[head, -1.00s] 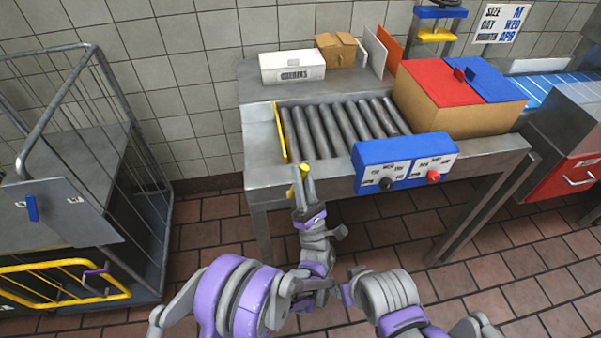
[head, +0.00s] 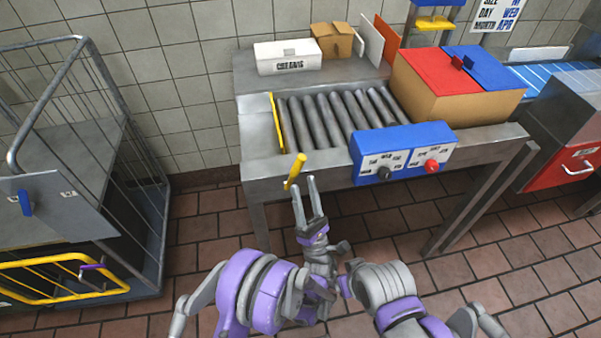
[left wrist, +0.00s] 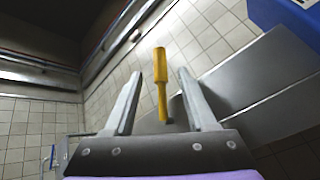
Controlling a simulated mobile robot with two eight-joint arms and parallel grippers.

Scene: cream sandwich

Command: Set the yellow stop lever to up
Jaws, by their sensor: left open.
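The yellow stop lever (head: 295,172) sticks out at the front left corner of the roller table, its upper end leaning right in the head view. A thin yellow stop plate (head: 277,122) stands at the left end of the rollers. My left gripper (head: 304,187) is open, just below and in front of the lever, its fingers pointing up at it. In the left wrist view the lever (left wrist: 160,75) appears between the two spread fingers (left wrist: 160,76), with gaps on both sides. The picture does not show contact. My right gripper is not clearly in view.
The roller table's metal frame (head: 257,165) is close behind the lever. A blue control box (head: 405,150) with knobs juts out to the right. A wire cage trolley (head: 120,170) stands at left. Bare floor tiles (head: 205,245) lie between trolley and table.

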